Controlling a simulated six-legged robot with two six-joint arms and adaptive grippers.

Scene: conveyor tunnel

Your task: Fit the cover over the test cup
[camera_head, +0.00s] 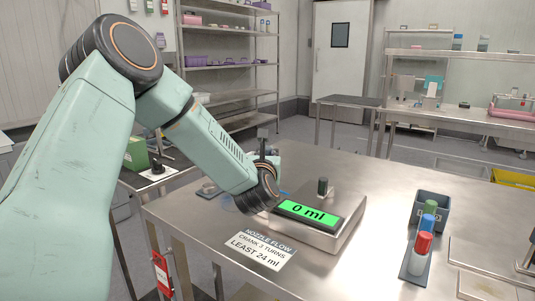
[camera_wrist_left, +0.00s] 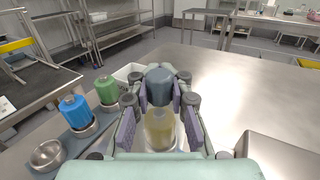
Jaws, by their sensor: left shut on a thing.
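In the left wrist view, my left gripper (camera_wrist_left: 160,98) is shut, its purple-padded fingers on either side of a blue-grey cap-like piece (camera_wrist_left: 159,80) and a pale yellow, see-through body (camera_wrist_left: 160,132). I cannot tell whether these two are one thing, or which is the cover. In the head view, my wrist hides the fingers and what they hold. A steel scale (camera_head: 322,235) beside it reads "0 ml" on a green display (camera_head: 308,212). A small dark upright piece (camera_head: 323,186) stands at its back. I cannot tell the test cup for sure. My right gripper is not in view.
A tray with a red-capped bottle (camera_head: 422,250), a blue-capped one (camera_head: 428,222) and a dark grey bin (camera_head: 441,208) stands at the right. A printed card (camera_head: 260,251) lies in front of the scale. The steel table (camera_head: 370,180) is bare behind it.

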